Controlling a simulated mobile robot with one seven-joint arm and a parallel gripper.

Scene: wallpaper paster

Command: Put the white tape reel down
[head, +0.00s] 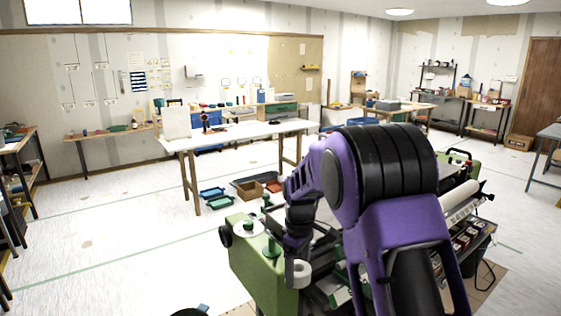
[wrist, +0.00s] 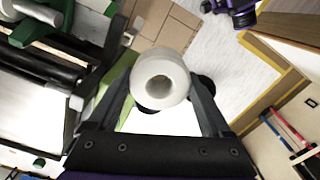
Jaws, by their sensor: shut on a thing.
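The white tape reel (wrist: 160,80) is a white ring with a hole through its middle. My gripper (wrist: 160,85) is shut on it, one finger at each side, in the wrist view. In the head view the reel (head: 301,273) shows small at the end of my arm, beside the green machine (head: 258,262). My gripper's fingers are mostly hidden behind my arm there. The floor and a green edge of the machine show below the reel in the wrist view.
The machine has dark rollers (wrist: 60,55) and a white roll (head: 461,197) at its right. A long white table (head: 240,132) stands behind it. Blue and green trays (head: 212,192) and a brown box (head: 248,189) lie on the floor. The floor at left is open.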

